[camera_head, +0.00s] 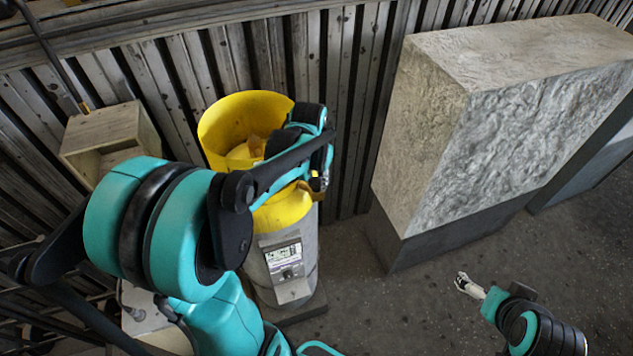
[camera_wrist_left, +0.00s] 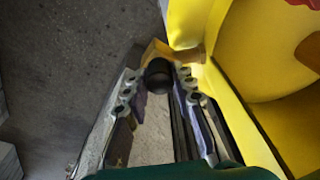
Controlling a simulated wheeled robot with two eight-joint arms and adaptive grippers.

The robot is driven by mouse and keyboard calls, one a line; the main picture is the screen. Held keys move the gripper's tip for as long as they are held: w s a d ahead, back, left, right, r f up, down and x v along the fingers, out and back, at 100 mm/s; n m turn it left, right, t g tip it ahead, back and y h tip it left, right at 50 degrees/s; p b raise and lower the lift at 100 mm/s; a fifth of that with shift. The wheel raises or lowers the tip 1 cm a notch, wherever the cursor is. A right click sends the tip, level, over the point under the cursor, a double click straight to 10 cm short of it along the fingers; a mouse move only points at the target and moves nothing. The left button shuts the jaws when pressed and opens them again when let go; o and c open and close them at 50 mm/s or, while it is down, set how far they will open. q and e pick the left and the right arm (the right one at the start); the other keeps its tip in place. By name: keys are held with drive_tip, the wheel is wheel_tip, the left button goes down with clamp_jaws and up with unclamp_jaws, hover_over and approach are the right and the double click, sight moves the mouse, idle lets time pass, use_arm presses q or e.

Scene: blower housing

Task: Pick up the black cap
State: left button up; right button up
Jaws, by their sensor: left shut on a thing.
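The black cap (camera_wrist_left: 157,76) is a small dark round piece between the two fingertips of my left gripper (camera_wrist_left: 158,84) in the left wrist view. The fingers are shut on it. Just beyond it is an orange-yellow block-like part (camera_wrist_left: 156,51) beside the yellow housing (camera_wrist_left: 228,40); I cannot tell whether the cap touches it. In the head view my left gripper (camera_head: 318,183) is at the right side of the yellow housing (camera_head: 283,212), and the cap is too small to make out. My right gripper (camera_head: 467,285) is low at the right, away from the housing, its jaws unclear.
The yellow housing tops a grey cylinder with a display panel (camera_head: 284,262). A wooden box (camera_head: 110,135) is at the left by the slatted wall (camera_head: 340,80). A large stone block (camera_head: 510,120) stands at the right. The floor (camera_head: 390,310) between is clear.

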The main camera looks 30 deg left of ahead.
sight(317, 179)
use_arm(q)
drive_tip(key=shift+r, duration=0.1)
wheel_tip(317, 179, up, 4)
drive_tip(key=shift+f, duration=0.1)
drive_tip(key=d+r, duration=0.3)
drive_tip(key=d, duration=0.3)
drive_tip(key=s+d+r+b, duration=0.1)
drive_tip(key=d+r, duration=0.3)
drive_tip(key=d, duration=0.1)
drive_tip(key=shift+s+d, duration=0.25)
drive_tip(key=shift+d, duration=0.1)
